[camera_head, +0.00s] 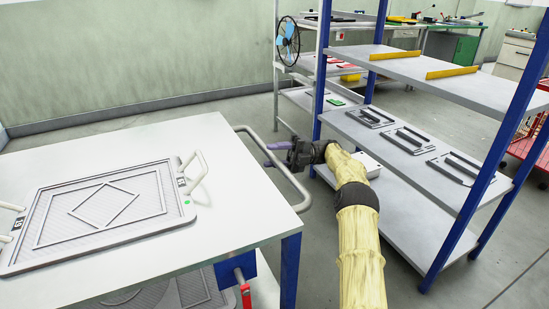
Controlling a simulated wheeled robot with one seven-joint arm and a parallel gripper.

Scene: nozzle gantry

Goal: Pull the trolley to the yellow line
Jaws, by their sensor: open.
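The trolley has a white top (130,150), blue legs and a grey tubular handle (290,182) curving out from its right end. A grey tray with a diamond pattern (100,212) and pale side handles lies on the top. My gripper (268,155), with purple fingertips, reaches in from the right to the handle's outer bar. The jaws are open, and the fingertips overlap the bar in this view. I cannot tell whether they touch it or stand either side of it. No yellow line shows on the visible floor.
A blue-posted shelf rack (400,137) with grey parts stands close on the right, beside my arm. Part of another patterned tray (180,292) shows below the trolley top. A workbench with a blue fan (287,41) stands behind. Grey floor (232,108) is clear behind the trolley.

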